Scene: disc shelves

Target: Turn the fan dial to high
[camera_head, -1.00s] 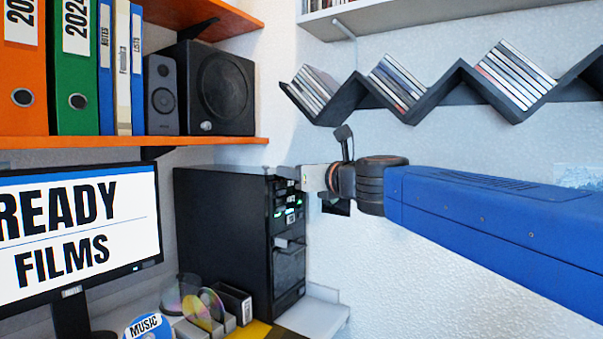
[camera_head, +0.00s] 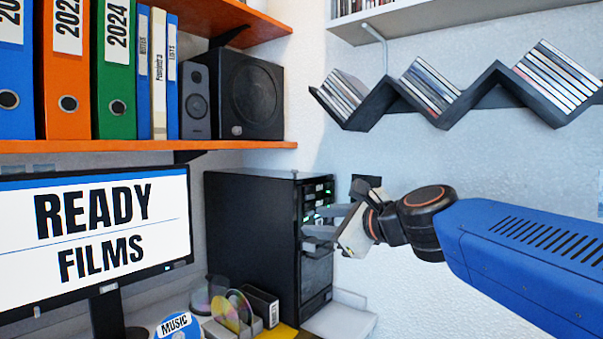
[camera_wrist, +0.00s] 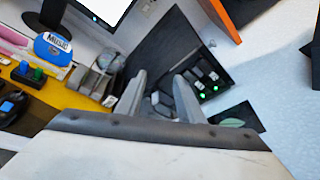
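A black computer tower (camera_head: 250,245) stands on the desk in the corner, with small green lights and pale labels on its narrow front panel (camera_head: 318,192). In the wrist view the tower (camera_wrist: 172,48) is tilted, with the lights and labels just beyond my fingers. I cannot clearly pick out the fan dial; dark parts of the panel show between and beside the fingers. My gripper (camera_head: 320,223) is in front of the panel, below the upper green lights. In the wrist view my gripper (camera_wrist: 160,76) is open, its two fingers apart with nothing held between them. Contact with the panel cannot be told.
A monitor (camera_head: 110,235) stands left of the tower. Discs (camera_head: 238,308) in a holder and a small black box (camera_head: 262,305) stand before it. An orange shelf (camera_head: 130,147) with binders and speakers is above. A zigzag disc shelf (camera_head: 465,105) hangs on the right wall.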

